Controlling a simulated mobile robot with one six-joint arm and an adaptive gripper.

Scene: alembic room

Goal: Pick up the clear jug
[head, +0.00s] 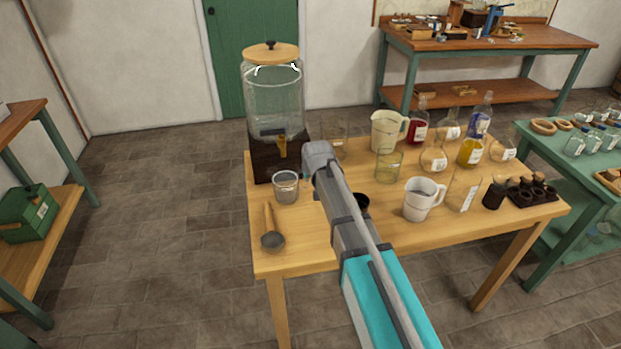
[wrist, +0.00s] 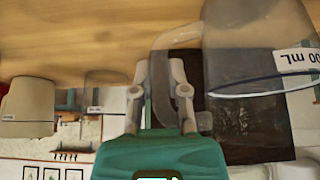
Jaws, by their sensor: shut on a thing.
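The clear jug (head: 285,187) is at the left front of the wooden table, before the drinks dispenser. In the upside-down wrist view, the jug (wrist: 235,45) fills the upper right, with its rim, a mL label and a pale handle. My gripper (wrist: 160,78) is shut on the jug's handle, with the body beside the fingers. In the head view my arm hides the fingers and handle. The jug looks upright; I cannot tell whether its base touches the table.
The dispenser (head: 274,95) on its dark stand (head: 265,158) is close behind the jug. A wooden-handled ladle (head: 271,238) lies in front. A cream jug (head: 388,130), a white jug (head: 420,200) and several glass vessels are right of my arm. Floor left of the table is clear.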

